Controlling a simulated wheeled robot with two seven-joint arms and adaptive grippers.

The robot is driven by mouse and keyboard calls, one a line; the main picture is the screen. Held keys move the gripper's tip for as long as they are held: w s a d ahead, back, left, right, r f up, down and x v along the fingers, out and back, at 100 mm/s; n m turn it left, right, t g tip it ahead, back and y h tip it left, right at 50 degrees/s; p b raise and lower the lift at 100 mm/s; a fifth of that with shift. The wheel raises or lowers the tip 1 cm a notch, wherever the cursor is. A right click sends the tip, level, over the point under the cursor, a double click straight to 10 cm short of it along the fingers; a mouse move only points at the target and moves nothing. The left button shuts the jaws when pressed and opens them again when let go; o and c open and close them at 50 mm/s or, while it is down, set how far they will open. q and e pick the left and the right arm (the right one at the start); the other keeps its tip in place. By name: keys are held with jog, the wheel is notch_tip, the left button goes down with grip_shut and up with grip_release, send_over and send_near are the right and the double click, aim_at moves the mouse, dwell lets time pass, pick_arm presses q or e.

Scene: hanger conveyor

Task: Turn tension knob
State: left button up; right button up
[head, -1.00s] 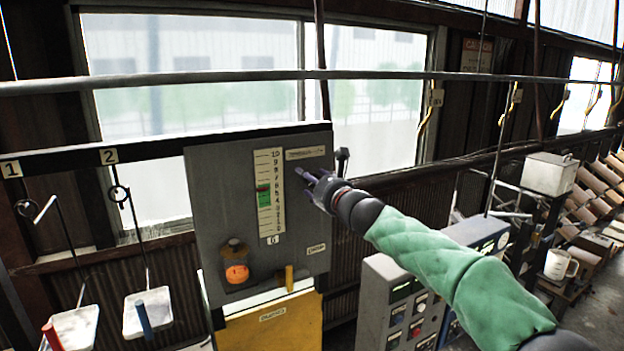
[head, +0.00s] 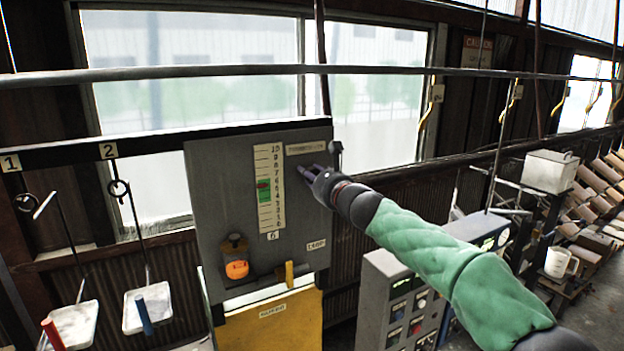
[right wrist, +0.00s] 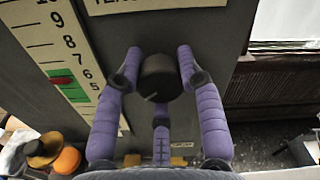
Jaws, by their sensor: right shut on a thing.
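The black round tension knob (right wrist: 160,77) sticks out of the grey panel (head: 220,190). My right gripper (head: 305,172) reaches it from the right, below the label at the panel's upper right. In the right wrist view, the purple fingers of the gripper (right wrist: 158,75) are shut around the knob, two at its sides and one below. In the head view the fingers hide the knob. A white number scale (head: 270,215) stands left of the knob, with a green band and a red mark (right wrist: 61,78) in the band's upper part. My left gripper is not in view.
An orange lamp (head: 237,269) and a yellow lever (head: 289,274) sit low on the panel, above a yellow box (head: 270,325). Two hanging trays (head: 148,308) are at left. A grey control cabinet (head: 400,310) stands below my right arm.

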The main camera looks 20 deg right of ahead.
jog(key=n+b, duration=0.1)
jog(key=n, duration=0.2)
jog(key=shift+f, duration=0.15)
jog(key=o, duration=1.2)
jog(key=shift+w, duration=0.1)
jog(key=shift+c, duration=0.2)
jog(key=shift+s, duration=0.35)
jog(key=s+d, duration=0.1)
jog(key=s, duration=1)
jog(key=shift+s, duration=0.15)
